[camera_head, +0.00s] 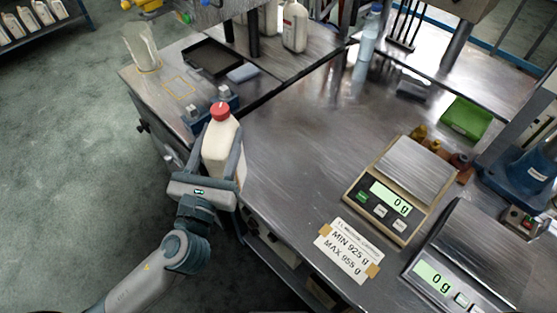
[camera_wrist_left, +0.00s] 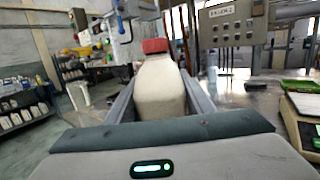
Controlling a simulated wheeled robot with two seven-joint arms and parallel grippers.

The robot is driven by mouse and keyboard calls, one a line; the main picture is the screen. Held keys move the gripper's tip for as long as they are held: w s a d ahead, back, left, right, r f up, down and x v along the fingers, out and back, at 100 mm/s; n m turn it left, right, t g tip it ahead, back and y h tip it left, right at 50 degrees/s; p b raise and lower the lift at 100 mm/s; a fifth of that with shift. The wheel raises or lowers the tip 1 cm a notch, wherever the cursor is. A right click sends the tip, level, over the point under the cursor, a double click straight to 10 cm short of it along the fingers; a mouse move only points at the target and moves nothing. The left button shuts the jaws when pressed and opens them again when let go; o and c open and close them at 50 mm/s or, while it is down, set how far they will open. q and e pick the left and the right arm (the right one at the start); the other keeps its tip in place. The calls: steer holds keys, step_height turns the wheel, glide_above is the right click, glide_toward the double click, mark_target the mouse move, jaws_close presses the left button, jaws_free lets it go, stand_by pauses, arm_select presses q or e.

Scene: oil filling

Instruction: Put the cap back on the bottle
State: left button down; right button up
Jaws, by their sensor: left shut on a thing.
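A cream-white bottle (camera_head: 219,148) stands roughly upright between the fingers of my left gripper (camera_head: 222,150), near the left edge of the steel table. The left gripper is shut on the bottle's sides. A red cap (camera_head: 220,111) sits at the top of the bottle; I cannot tell whether it is screwed tight. In the left wrist view the bottle (camera_wrist_left: 160,90) fills the space between the two fingers, with the red cap (camera_wrist_left: 155,46) at its top. The bottle's base is hidden by the gripper. My right gripper is not in view.
Two scales, a near one (camera_head: 459,262) and a far one (camera_head: 415,165), both reading 0 g, stand at the right. A paper label (camera_head: 347,249) lies before them. A black tray (camera_head: 211,57) and a blue fixture (camera_head: 212,110) are at the left. The table's middle (camera_head: 310,145) is clear.

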arm_select(q)
steer(key=w+d+r+m+g+h+b, duration=0.1)
steer(key=w+d+r+m+h, duration=0.1)
steer(key=d, duration=0.5)
steer(key=w+d+r+m+g+h, duration=0.1)
steer(key=w+d+m+g+h, duration=0.1)
steer(key=d, duration=0.6)
steer(key=w+d+r+m+g+h+b, duration=0.1)
steer(key=w+d+r+m+g+h, duration=0.1)
steer(key=d+h, duration=0.4)
steer(key=shift+w+d+r+m+b, duration=0.35)
steer(key=shift+w+d+m, duration=0.25)
steer(key=shift+d, duration=0.6)
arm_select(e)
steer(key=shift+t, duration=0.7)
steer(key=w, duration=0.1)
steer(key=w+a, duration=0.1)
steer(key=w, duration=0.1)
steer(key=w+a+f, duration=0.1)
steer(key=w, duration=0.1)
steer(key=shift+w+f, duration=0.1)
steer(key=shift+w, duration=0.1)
arm_select(q)
steer(key=shift+w+a, duration=0.1)
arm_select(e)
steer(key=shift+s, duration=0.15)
